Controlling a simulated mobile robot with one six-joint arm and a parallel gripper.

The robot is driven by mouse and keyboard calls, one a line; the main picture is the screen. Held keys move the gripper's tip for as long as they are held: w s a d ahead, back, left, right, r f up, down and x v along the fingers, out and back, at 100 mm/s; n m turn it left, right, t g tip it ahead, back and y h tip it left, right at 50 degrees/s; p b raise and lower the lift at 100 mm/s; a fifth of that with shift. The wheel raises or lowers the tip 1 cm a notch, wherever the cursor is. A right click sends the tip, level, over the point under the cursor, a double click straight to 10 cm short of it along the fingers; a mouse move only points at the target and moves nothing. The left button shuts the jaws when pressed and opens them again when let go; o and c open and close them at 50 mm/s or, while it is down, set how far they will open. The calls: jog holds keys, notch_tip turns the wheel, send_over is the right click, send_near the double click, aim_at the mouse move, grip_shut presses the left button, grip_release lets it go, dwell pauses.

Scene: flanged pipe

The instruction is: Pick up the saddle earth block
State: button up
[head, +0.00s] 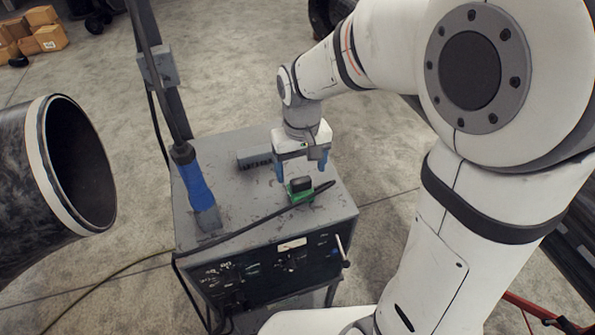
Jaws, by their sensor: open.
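A small green block with a black top, which looks like the saddle earth block (301,190), sits on the top of a grey welding machine (235,222), near its front right. A dark cable runs up to it or passes against it. My gripper (301,174) hangs above and just behind the block, pointing down. Its two blue fingers are apart, with nothing seen between them. The fingertips are close to the block; whether they touch it I cannot tell.
A blue-handled tool (194,180) on a cable stands at the machine top's left. A large flanged pipe (45,185) is at the left. Cardboard boxes (38,30) lie far back. Floor behind the machine is clear.

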aim_at(301, 180)
notch_tip(301, 180, down, 7)
jog(key=shift+w+f+p, duration=0.1)
jog(key=shift+f+p, duration=0.05)
jog(key=shift+p, duration=0.2)
jog(key=c, duration=1.1)
